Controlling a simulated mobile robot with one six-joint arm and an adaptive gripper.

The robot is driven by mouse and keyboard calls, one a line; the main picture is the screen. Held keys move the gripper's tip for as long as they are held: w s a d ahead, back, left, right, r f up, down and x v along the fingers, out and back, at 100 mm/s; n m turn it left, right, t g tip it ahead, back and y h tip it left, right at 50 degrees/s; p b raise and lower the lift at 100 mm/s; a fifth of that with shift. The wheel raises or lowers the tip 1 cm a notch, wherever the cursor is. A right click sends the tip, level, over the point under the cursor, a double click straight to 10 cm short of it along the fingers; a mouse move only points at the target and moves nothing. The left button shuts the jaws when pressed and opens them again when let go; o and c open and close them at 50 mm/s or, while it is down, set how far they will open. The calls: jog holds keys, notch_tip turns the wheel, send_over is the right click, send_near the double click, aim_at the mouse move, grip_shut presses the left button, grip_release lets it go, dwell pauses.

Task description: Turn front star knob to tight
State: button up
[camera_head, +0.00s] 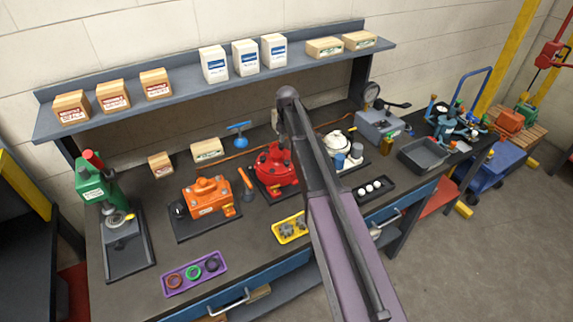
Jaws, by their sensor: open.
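I cannot single out the front star knob with certainty. A red motor housing (276,168) with small red parts on top stands mid-bench, partly behind my arm. An orange motor housing (208,197) with small raised parts on top and a black round end sits on a dark plate to its left. A white motor housing (338,141) stands right of my arm, partly hidden by it. My arm rises from the bottom right to a joint above the red housing. My gripper does not show; the arm hides part of the bench.
A yellow tray (278,236) with grey gear-like parts and a purple tray (168,284) with coloured rings lie at the front edge. A green press (91,185) stands at left. A shelf (185,83) with boxes overhangs the back. A grey bin (402,155) is at right.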

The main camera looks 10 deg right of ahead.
aim_at(287, 162)
jog(key=shift+f+b, duration=4.6)
jog(key=shift+f, duration=0.25)
jog(key=shift+c, duration=0.2)
grip_shut()
